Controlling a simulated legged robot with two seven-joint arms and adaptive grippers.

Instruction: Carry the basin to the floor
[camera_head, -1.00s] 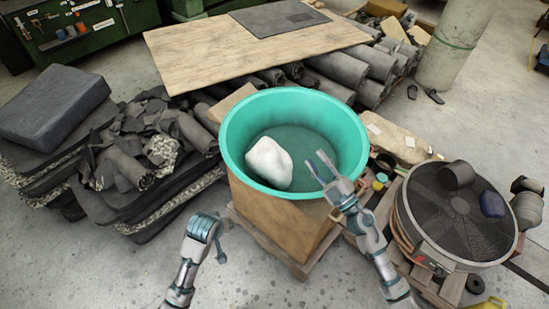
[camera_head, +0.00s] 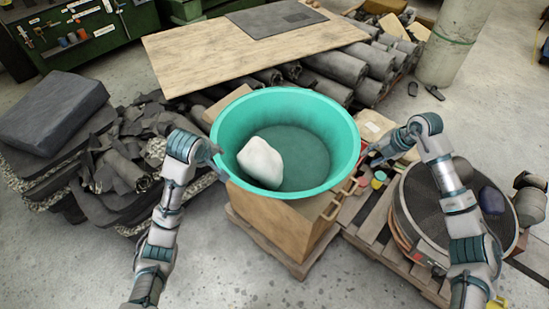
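The green basin (camera_head: 333,130) stands upright on a brown box (camera_head: 282,228), which rests on a wooden pallet. A white lump (camera_head: 260,163) lies inside the basin, toward its left. My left gripper (camera_head: 218,155) is at the left rim of the basin; its fingers are small and partly unclear against the rim, so I cannot tell if it touches. My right gripper (camera_head: 366,160) is just to the right of the basin's right rim, fingers pointing toward it. The opening of both grippers is too small to make out.
Dark sheets and scraps (camera_head: 125,160) are piled at the left. Dark rolls (camera_head: 340,65) and a wooden board (camera_head: 215,50) lie behind the basin. Concrete floor (camera_head: 215,265) is clear in front.

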